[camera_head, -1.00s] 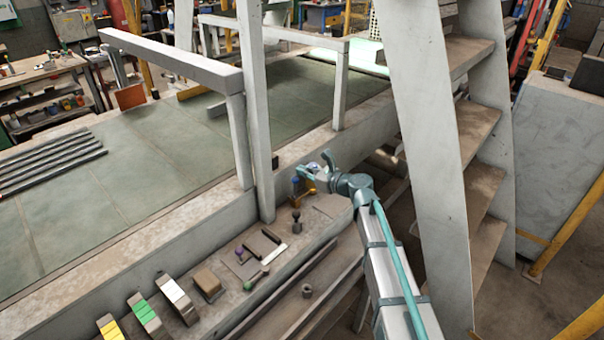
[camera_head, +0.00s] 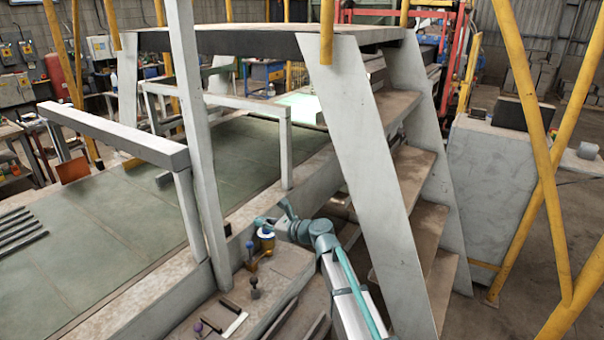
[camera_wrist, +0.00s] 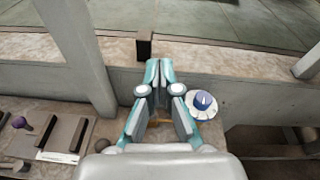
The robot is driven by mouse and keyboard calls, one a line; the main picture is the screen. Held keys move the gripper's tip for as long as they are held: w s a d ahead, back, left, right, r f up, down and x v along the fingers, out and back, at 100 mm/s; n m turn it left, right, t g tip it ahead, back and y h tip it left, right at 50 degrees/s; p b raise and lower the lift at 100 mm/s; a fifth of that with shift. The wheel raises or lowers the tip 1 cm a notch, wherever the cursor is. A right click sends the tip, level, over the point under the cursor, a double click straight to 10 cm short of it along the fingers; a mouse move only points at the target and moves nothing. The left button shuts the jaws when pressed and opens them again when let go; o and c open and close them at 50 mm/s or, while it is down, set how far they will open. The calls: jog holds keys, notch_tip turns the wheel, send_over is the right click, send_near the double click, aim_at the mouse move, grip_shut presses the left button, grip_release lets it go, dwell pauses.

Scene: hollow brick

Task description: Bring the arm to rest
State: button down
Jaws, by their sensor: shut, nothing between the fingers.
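My gripper (camera_wrist: 159,72) is shut, its two teal fingers meeting at the tips with nothing between them in the wrist view. In the head view my gripper (camera_head: 287,206) is at the end of my arm, raised above the narrow ledge beside the green-topped platform. A blue-knobbed object on a pale round base (camera_wrist: 203,103) stands right of the fingers in the wrist view, apart from them. In the head view a yellow and white object (camera_head: 266,240) stands just below and left of my gripper.
A ledge (camera_head: 285,265) holds a dark-knobbed peg (camera_head: 254,288) and small flat pieces. A stair with grey side panels (camera_head: 365,130) rises close right of my arm. A grey post (camera_head: 200,150) and rail (camera_head: 110,135) stand to the left. Yellow bars (camera_head: 545,150) cross at far right.

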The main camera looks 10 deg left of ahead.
jog(key=s+d+f+n+g+h, duration=0.1)
jog(key=s+d+f+n+h, duration=0.4)
jog(key=d+f, duration=0.6)
jog(key=s+d+f+n+g+h, duration=0.25)
jog(key=s+d+f+n, duration=0.4)
jog(key=d+f, duration=0.45)
jog(key=s+d+f+n+g+h, duration=0.1)
jog(key=s+d+f+n+h, duration=0.25)
jog(key=s+d, duration=0.5)
jog(key=s+d+f+n+g+h, duration=0.1)
jog(key=s+d+f+n+h, duration=0.3)
jog(key=d, duration=0.7)
jog(key=s+f+n+g+b, duration=0.2)
jog(key=s+f+g+b, duration=0.5)
jog(key=s+f, duration=2.2)
jog(key=s+b, duration=0.1)
jog(key=b, duration=0.2)
jog(key=shift+s+d+f, duration=0.3)
